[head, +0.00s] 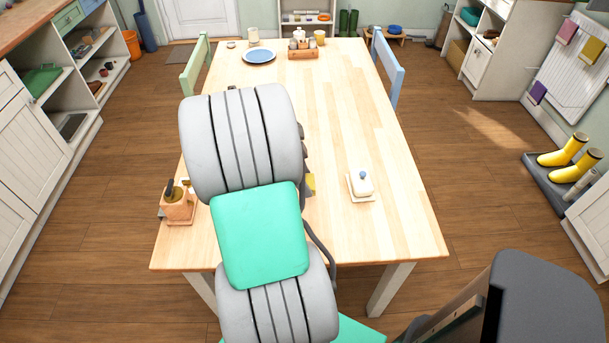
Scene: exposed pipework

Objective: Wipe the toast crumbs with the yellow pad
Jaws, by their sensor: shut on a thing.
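My arm reaches over the wooden table (350,120) and covers much of its left and middle part. My gripper (306,165) is almost wholly hidden behind the arm; only small dark parts show at the arm's right edge. A small piece of the yellow pad (310,185) shows just below these parts, low over or on the tabletop, and my gripper is shut on it. I cannot tell whether the pad touches the table. No toast crumbs can be made out; the tabletop behind the arm is hidden.
A butter dish (362,184) stands right of the pad. A terracotta pot (178,204) stands at the table's left edge. A blue plate (260,57) and a condiment caddy (303,50) are at the far end. Chairs flank the far half.

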